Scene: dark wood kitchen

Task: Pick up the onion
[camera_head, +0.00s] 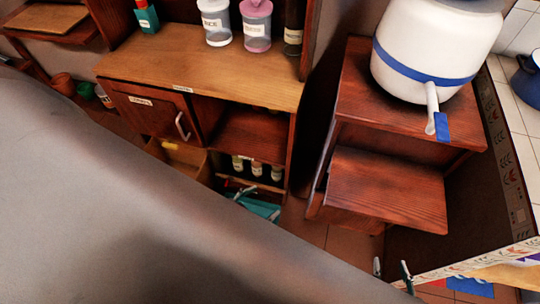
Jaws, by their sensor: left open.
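No onion can be made out in the head view. A large grey link of my own arm fills the lower left and hides much of the floor there. The rest of both grippers is hidden behind the grey link.
A wooden cabinet (220,62) bears jars and has a closed labelled door (150,108); small bottles stand on its lower shelf. A stepped wooden stand (388,190) holds a white pot (425,50) with a blue band. Pots stand on the floor at the left.

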